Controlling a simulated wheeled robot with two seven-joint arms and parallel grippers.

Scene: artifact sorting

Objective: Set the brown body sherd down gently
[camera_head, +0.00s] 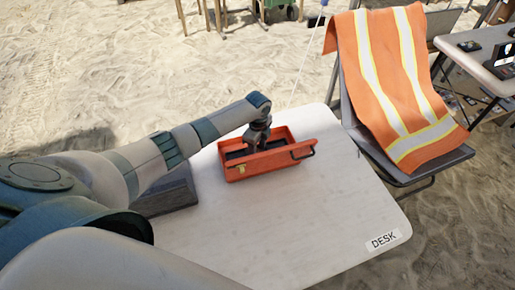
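My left gripper (259,142) points down over the orange tray (270,165) on the white desk, its tips low at or inside the tray's rim. The fingers are small and partly hidden by the wrist, so whether they are open, shut or holding something does not show. No brown body sherd can be made out; if it is at the fingers or in the tray, the gripper and tray walls hide it. My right gripper is not in view.
A dark grey flat object (168,196) lies left of the tray, partly behind my arm. The white desk (290,225) is clear in front, with a "DESK" label (384,240). A chair with an orange vest (385,80) stands close at the right edge.

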